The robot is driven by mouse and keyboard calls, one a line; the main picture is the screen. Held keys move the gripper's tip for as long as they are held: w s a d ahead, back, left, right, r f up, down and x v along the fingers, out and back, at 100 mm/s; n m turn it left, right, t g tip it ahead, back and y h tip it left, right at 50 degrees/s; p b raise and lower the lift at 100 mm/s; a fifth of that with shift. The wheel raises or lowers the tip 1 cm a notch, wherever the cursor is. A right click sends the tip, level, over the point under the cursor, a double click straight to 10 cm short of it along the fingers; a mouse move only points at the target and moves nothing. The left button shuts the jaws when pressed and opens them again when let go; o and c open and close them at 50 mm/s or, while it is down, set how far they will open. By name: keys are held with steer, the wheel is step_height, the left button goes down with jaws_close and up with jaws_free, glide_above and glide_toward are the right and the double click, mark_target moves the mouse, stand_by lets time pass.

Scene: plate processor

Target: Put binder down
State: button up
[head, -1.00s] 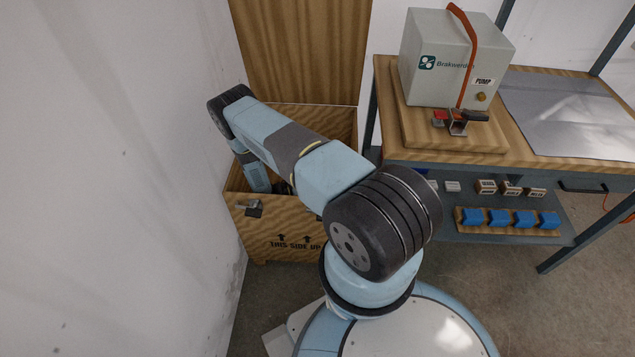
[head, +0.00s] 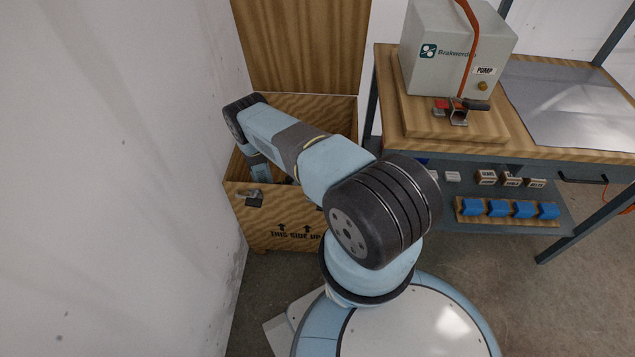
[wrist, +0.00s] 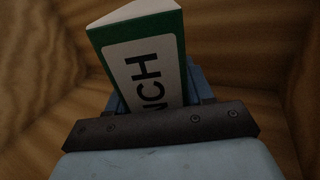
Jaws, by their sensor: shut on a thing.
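The binder (wrist: 150,65) is green with a large white label on which the letters "NCH" show. In the wrist view it stands up from between the jaws of my gripper (wrist: 150,100), which is shut on it. The wooden crate (head: 285,229) is open and marked "THIS SIDE UP"; its inner walls surround the binder in the wrist view (wrist: 40,60). In the head view my arm reaches down into the crate, and the crate and arm hide the gripper and binder there. I cannot tell whether the binder touches the crate floor.
A wooden-topped workbench (head: 440,146) stands to the right with a grey pump box (head: 455,55) on it. Its lower shelf (head: 450,190) holds several blue blocks (head: 498,208) and small labelled boxes. The crate's raised lid (head: 300,45) stands behind it, and a white wall is close on the left.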

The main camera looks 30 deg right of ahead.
steer(key=shift+f, duration=0.5)
stand_by(0.4)
steer(key=o, duration=1.5)
steer(key=shift+a, duration=0.1)
